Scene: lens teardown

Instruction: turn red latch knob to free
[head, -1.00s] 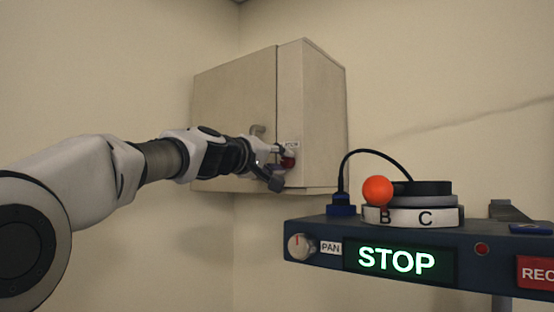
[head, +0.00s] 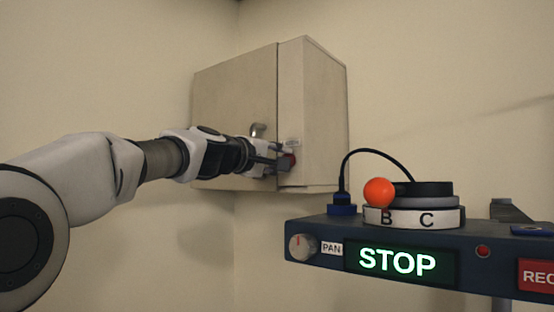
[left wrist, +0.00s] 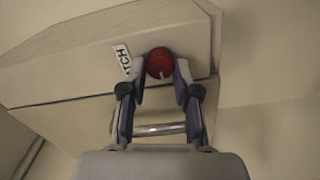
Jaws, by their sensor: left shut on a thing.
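The red latch knob (head: 290,160) is on the narrow front strip of a beige wall cabinet (head: 322,120), near its lower edge. In the left wrist view the red knob (left wrist: 160,64) sits between my left fingertips, below a label (left wrist: 122,60) of which "TCH" is readable. My left gripper (head: 282,160) is shut on the knob; it also shows in the left wrist view (left wrist: 160,75). The cabinet door (head: 235,110) with its metal handle (head: 257,130) looks closed. My right gripper is not in view.
A dark blue console (head: 320,228) stands at the lower right, with a lit green STOP sign (head: 398,262), a PAN knob (head: 302,247), a lettered dial (head: 440,217), an orange ball (head: 378,192) and a black cable (head: 370,151). Open space lies below the cabinet.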

